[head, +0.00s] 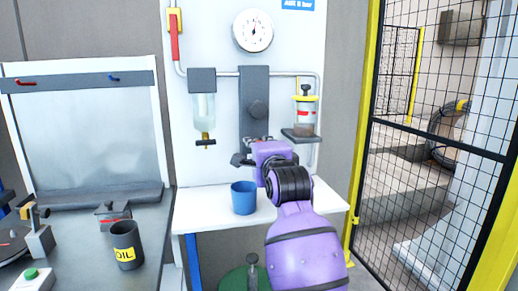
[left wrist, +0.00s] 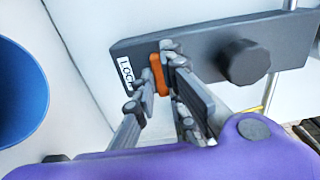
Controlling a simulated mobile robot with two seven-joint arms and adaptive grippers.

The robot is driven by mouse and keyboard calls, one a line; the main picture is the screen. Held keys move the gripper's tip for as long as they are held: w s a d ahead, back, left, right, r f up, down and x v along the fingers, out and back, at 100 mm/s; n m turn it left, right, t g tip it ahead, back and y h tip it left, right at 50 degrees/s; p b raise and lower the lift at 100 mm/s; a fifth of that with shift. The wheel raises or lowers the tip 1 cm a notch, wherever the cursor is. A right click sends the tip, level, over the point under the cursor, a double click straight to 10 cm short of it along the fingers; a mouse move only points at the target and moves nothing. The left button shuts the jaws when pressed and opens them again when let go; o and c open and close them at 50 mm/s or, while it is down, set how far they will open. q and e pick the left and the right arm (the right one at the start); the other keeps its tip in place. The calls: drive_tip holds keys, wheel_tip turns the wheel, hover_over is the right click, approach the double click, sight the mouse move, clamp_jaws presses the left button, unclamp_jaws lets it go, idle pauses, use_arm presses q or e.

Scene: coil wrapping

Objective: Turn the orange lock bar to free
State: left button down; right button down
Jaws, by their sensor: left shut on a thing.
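The orange lock bar (left wrist: 158,74) shows in the left wrist view, on a dark grey plate (left wrist: 215,48) beside a white label reading "LOC", the rest covered. My left gripper (left wrist: 153,82) has one finger on each side of the bar and is shut on it. In the head view my purple left arm reaches up to the wall panel, and my left gripper (head: 250,153) is at the lower part of the grey plate (head: 255,88). The bar is hidden there behind my gripper and wrist. My right gripper is in neither view.
A dark round knob (left wrist: 244,62) sits on the plate close to my fingers. A blue cup (head: 244,198) stands on the white shelf (head: 205,217) just below my gripper. A glass bowl (head: 204,107) and a red-banded container (head: 304,115) flank the plate.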

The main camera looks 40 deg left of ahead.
use_arm(q)
drive_tip(key=c, duration=1.8)
unclamp_jaws()
drive_tip(key=v, duration=1.2)
